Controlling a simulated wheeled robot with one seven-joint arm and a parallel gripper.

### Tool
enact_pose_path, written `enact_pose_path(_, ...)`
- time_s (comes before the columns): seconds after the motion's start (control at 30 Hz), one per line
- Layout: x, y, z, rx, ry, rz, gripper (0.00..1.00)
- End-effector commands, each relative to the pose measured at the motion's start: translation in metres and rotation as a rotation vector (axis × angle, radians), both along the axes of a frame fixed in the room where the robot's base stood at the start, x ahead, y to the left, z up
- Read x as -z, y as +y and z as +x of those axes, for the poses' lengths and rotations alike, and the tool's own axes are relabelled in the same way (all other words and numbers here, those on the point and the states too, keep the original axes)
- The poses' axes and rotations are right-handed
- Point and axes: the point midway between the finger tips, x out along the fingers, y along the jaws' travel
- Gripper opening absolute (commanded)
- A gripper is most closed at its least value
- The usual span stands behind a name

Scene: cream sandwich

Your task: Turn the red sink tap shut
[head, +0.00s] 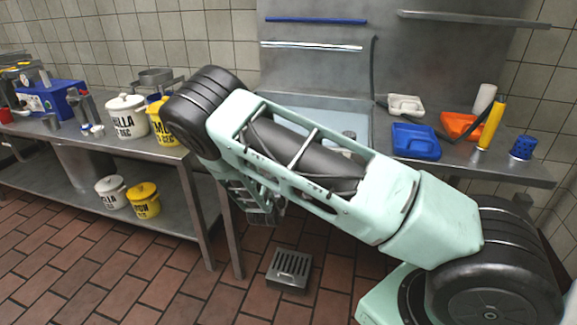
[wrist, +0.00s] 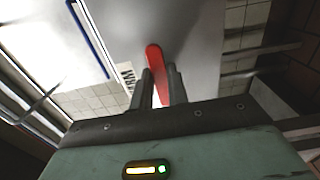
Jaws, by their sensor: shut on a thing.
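In the wrist view the red tap handle (wrist: 154,58) stands up between the two dark fingers of my gripper (wrist: 160,86). The fingers are shut on it, and its rounded end sticks out beyond the fingertips. The tap's body is hidden from the wrist view. In the head view my arm crosses the middle of the picture and hides the tap, the fingertips and part of the sink (head: 345,118).
Right of the sink, a blue tub (head: 415,141), an orange tray (head: 462,126), a yellow cylinder (head: 491,124) and a blue cup (head: 523,147) stand on the counter. Left are a yellow pot (head: 165,138) and a white pot (head: 126,122). A floor drain (head: 289,270) lies below.

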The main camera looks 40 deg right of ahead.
Motion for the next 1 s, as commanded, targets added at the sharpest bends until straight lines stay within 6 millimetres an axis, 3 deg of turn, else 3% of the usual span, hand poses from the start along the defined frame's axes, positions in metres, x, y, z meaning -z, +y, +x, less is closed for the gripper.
enact_pose_path(0.37, 0.001, 0.001, 0.0, -0.002, 0.006, -0.003, 0.0)
enact_pose_path(0.4, 0.001, 0.001, 0.0, -0.002, 0.006, -0.003, 0.27)
enact_pose_path(0.47, 0.0, 0.001, 0.0, -0.002, 0.005, -0.003, 0.38)
enact_pose_path(0.77, 0.0, 0.002, -0.001, -0.001, 0.005, -0.002, 0.38)
enact_pose_path(1.0, 0.001, 0.027, -0.02, -0.004, 0.006, -0.002, 0.38)
